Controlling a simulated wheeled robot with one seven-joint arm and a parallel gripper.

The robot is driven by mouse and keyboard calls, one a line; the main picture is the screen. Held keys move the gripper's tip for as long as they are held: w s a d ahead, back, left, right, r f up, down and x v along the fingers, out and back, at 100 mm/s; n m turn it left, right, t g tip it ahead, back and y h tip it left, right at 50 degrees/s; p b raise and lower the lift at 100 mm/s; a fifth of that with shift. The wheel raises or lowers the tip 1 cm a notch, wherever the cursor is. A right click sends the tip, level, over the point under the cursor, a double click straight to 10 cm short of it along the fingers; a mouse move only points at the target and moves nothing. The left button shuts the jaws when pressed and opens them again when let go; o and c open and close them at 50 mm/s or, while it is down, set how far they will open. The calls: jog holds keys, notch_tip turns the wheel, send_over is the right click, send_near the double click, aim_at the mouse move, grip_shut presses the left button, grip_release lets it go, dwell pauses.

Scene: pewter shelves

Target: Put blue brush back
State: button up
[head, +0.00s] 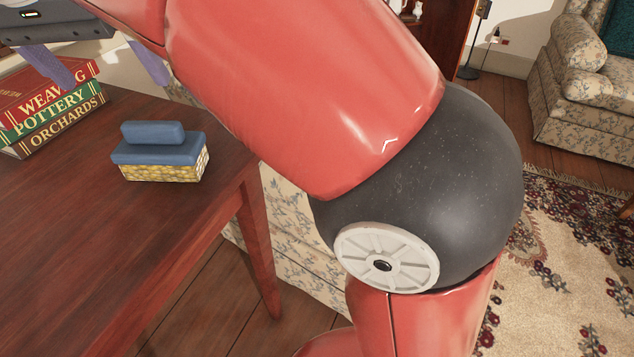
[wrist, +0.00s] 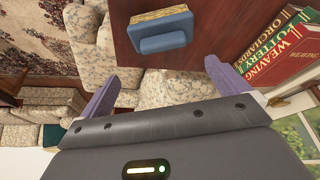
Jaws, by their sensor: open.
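The blue brush (head: 160,152) has a blue handle and back with pale yellow bristles. It rests bristles down on the dark wooden table (head: 120,240), near the table's right edge. It also shows in the wrist view as the blue brush (wrist: 163,33), near the top middle. My gripper (wrist: 158,75) is open, with its two purple fingers wide apart and nothing between them. The brush lies ahead of the fingers and does not touch them. In the head view my gripper is at the top left, partly cut off, above and behind the brush.
A stack of books (head: 50,105), red, green and brown, lies on the table left of the brush; one purple finger overlaps it in the head view. A floral armchair (head: 585,95) and a patterned rug (head: 560,250) are at the right. The table's front is clear.

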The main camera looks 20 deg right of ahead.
jog(key=d+f+n+y, duration=0.1)
jog(key=d+f, duration=0.3)
jog(key=d, duration=0.4)
jog(key=d+f+n, duration=0.1)
jog(key=d+f, duration=0.3)
jog(key=d, duration=0.4)
jog(key=s+d+f, duration=0.5)
jog(key=f, duration=0.3)
jog(key=s+d+f+n+t, duration=0.1)
jog(key=s+d+f, duration=0.4)
jog(key=f, duration=0.4)
jog(key=shift+d, duration=0.5)
jog(key=shift+s, duration=0.1)
